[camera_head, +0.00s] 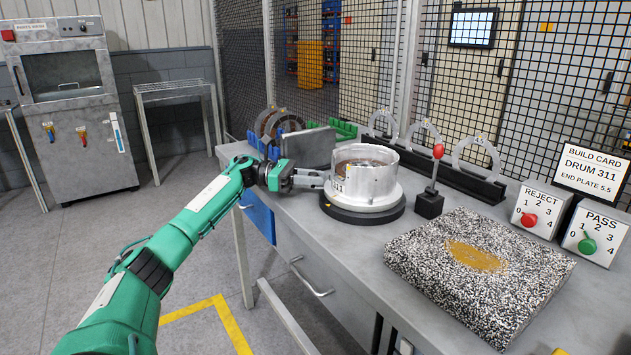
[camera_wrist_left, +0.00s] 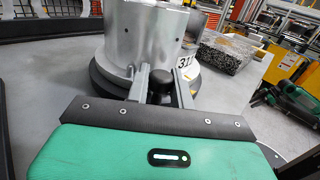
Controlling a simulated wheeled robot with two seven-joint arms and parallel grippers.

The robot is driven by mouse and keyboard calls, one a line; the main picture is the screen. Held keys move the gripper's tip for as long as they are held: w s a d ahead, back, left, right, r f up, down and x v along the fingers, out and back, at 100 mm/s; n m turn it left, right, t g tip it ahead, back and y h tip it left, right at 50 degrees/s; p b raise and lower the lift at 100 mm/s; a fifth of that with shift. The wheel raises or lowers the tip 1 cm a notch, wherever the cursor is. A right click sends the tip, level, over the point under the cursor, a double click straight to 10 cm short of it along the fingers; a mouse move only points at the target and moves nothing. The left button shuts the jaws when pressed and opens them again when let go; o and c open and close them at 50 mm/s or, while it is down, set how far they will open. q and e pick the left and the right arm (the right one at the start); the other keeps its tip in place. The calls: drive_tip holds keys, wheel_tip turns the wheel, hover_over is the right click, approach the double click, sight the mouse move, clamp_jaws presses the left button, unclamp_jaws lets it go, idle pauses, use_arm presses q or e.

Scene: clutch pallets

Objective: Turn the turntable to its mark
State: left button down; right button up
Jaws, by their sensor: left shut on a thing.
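The turntable (camera_head: 365,214) is a dark round disc on the grey bench, and its rim also shows in the left wrist view (camera_wrist_left: 104,88). A silver drum (camera_head: 368,185) labelled 311 stands upright on it. A small yellow mark shows at the disc's front left edge. My left gripper (camera_head: 318,180) is at the left side of the drum. In the left wrist view its two fingers are shut on a black round knob (camera_wrist_left: 160,87) beside the drum. Whether the knob joins the disc is hidden. My right gripper is not in view.
A post with a red ball (camera_head: 438,152) stands close right of the turntable. A speckled block (camera_head: 478,275) lies at the front right, with REJECT (camera_head: 538,211) and PASS (camera_head: 595,236) boxes behind it. Metal rings (camera_head: 475,153) stand in a rack along the mesh fence.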

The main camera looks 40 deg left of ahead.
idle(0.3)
use_arm(q)
drive_tip(key=c, duration=1.3)
unclamp_jaws()
drive_tip(key=shift+o, duration=0.2)
drive_tip(key=shift+a, duration=0.1)
drive_tip(key=v, duration=1.3)
drive_tip(key=shift+a+b, duration=0.25)
drive_tip(key=shift+b, duration=0.2)
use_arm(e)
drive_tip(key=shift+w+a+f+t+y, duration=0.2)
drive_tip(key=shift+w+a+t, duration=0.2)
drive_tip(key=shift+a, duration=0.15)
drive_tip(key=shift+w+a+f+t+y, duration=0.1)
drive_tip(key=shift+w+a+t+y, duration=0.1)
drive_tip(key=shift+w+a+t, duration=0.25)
use_arm(q)
drive_tip(key=shift+s, duration=0.1)
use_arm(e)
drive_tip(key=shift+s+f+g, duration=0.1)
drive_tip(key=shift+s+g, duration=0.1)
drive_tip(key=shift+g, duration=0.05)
